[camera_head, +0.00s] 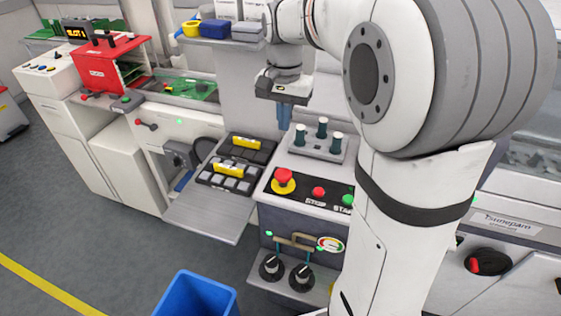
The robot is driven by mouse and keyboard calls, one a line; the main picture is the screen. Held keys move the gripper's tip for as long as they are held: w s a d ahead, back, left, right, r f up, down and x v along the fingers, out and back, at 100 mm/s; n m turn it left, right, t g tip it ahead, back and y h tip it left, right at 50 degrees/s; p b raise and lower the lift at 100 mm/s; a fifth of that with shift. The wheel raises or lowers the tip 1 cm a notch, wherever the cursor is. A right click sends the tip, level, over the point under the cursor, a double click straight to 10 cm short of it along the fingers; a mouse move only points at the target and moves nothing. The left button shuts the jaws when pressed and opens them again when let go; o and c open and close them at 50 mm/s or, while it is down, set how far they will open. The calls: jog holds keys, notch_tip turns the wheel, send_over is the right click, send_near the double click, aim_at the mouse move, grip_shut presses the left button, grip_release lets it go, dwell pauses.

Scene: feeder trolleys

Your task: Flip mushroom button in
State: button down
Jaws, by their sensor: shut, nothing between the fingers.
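The mushroom button (284,178) is red on a yellow collar, at the left end of a dark control panel (268,196). A smaller red button (318,193) by the word STOP and a green button (348,200) by START sit to its right. My gripper (284,138) points down, shut and empty, above and behind the panel, just left of a grey block with pegs. It is apart from the mushroom button. My arm covers the right end of the panel. I cannot tell from this view whether the mushroom button is pressed or raised.
The grey peg block (300,148) stands behind the panel. Black trays with yellow pieces (238,168) lie left on a grey shelf (205,214). Two black knobs (302,276) sit below the panel. A blue bin (200,295) stands on the floor. A red box (98,66) is farther left.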

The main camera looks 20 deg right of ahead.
aim_at(284, 174)
notch_tip(284, 174, down, 14)
jog(key=shift+f+p, duration=0.1)
jog(key=shift+p, duration=0.4)
dwell(0.3)
notch_tip(284, 174, down, 2)
jog(key=shift+s+f+b, duration=0.1)
jog(key=shift+f+b, duration=0.05)
jog(key=shift+b, duration=0.8)
jog(key=shift+s+f, duration=0.1)
jog(key=shift+s, duration=0.15)
jog(key=r+p, duration=0.1)
jog(key=r, duration=0.1)
jog(key=r+p, duration=0.1)
jog(key=r, duration=0.1)
jog(key=r+p, duration=0.2)
jog(key=shift+w, duration=0.35)
notch_tip(284, 174, up, 9)
jog(key=b, duration=0.1)
jog(key=shift+r, duration=0.2)
